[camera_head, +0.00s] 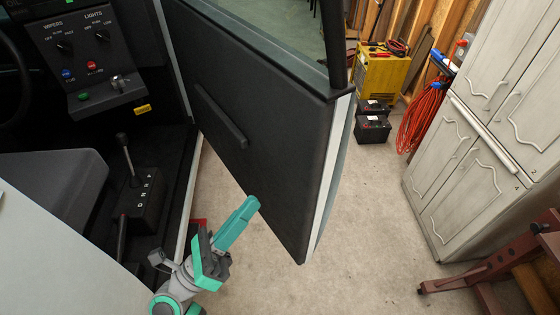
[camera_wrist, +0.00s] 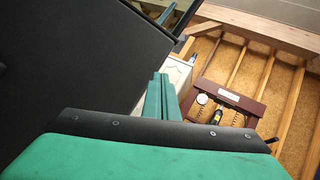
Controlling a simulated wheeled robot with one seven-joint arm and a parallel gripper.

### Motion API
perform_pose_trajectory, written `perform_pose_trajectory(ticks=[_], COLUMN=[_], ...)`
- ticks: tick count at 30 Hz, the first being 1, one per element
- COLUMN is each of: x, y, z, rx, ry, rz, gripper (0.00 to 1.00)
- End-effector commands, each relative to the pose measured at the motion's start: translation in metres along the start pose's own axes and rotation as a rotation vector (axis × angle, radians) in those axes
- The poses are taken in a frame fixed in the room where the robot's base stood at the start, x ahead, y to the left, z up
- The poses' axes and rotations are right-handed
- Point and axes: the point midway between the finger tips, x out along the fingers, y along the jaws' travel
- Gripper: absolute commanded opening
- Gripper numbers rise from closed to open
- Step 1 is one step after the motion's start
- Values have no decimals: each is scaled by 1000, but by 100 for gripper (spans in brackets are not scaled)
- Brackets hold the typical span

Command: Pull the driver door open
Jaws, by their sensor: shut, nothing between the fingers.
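The driver door (camera_head: 262,130) stands ajar, swung out from the cab, with its dark inner panel facing me. A raised bar-shaped handle (camera_head: 221,117) runs diagonally on that panel. My gripper (camera_head: 252,204) is shut and empty, its teal fingers pointing up and right in front of the lower part of the door's inner panel. I cannot tell whether it touches the panel. In the wrist view the shut fingers (camera_wrist: 159,97) point ahead, and the dark door panel (camera_wrist: 70,65) fills the upper left.
The cab with its wipers and lights panel (camera_head: 85,50) and gear selector (camera_head: 135,190) is at left. Bare floor (camera_head: 360,215) lies beyond the door. A white cabinet (camera_head: 475,150), black batteries (camera_head: 373,126), a yellow unit (camera_head: 383,70) and a reddish stand (camera_head: 500,262) are at right.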

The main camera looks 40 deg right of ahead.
Motion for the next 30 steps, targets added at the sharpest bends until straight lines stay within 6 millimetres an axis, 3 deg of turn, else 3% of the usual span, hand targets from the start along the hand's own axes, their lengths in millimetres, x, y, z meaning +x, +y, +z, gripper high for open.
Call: perform_pose_trajectory(ticks=[6,12,20,30], x=[6,0,-2,41], y=[32,55,66,75], z=[13,26,30,2], rx=[267,419,476,473], ry=[310,515,603,602], rz=[19,45,58,56], gripper=[0,0,0,0])
